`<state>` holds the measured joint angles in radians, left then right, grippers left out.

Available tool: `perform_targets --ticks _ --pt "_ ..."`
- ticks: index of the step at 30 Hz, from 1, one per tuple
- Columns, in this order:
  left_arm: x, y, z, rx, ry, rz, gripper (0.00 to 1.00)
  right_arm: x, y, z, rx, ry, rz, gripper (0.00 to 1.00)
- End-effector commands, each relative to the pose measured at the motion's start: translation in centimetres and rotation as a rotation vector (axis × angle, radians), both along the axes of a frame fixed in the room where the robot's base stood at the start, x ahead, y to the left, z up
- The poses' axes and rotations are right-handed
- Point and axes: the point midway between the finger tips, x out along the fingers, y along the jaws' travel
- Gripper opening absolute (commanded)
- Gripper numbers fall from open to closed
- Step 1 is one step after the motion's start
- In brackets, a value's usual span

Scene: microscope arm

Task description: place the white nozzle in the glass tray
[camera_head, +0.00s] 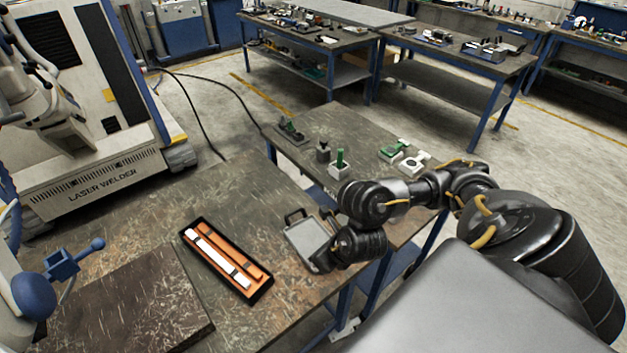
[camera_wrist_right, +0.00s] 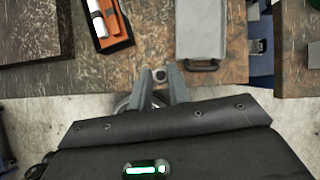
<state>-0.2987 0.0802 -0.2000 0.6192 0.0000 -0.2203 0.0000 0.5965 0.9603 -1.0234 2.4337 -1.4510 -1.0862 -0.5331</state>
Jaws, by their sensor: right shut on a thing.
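A pale grey, flat tray (camera_head: 306,240) with a dark handle lies on the worn table; it also shows in the right wrist view (camera_wrist_right: 202,32). A black case (camera_head: 262,292) with an orange lining lies left of it and holds a long white piece (camera_head: 207,244), which may be the white nozzle. In the right wrist view, my right gripper (camera_wrist_right: 161,82) is shut on a small grey, round-ended thing (camera_wrist_right: 161,76), just off the table's front edge; I cannot tell what it is. In the head view the fingertips are hidden by my wrist, beside the tray. My left gripper is not in view.
A brown board (camera_head: 125,300) covers the table's front left, beside a blue and white device (camera_head: 35,290). A second table behind carries a green-topped block (camera_head: 340,165) and other small fixtures. Bare tabletop shows between case and tray.

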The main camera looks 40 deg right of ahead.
Motion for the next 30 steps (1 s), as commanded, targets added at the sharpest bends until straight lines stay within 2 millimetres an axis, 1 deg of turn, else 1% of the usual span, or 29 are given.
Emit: perform_targets --ticks 2,5,10,16,18,19,24,30 --pt "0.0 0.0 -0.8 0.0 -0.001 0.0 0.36 0.3 -0.3 -0.5 -0.001 -0.001 -0.003 0.0" --pt "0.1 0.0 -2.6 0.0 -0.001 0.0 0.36 1.1 -1.1 -1.6 -0.002 -0.001 -0.006 0.0" --pt "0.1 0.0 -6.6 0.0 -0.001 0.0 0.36 3.6 -3.4 -3.4 0.0 -0.002 -0.009 0.0" --pt "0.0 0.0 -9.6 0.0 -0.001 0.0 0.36 6.7 -6.2 -5.1 0.003 0.003 -0.01 0.0" --pt "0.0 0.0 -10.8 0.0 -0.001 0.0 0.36 7.5 -6.9 -6.6 0.004 0.006 -0.009 0.0" --pt "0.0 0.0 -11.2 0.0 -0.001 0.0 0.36 7.8 -7.2 -7.2 0.005 0.006 -0.01 0.0" --pt "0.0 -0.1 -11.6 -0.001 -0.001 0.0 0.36 9.4 -8.6 -8.8 0.001 0.004 -0.006 0.0" --pt "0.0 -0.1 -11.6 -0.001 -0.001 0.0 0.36 10.0 -9.1 -9.4 0.001 0.001 -0.004 0.0"
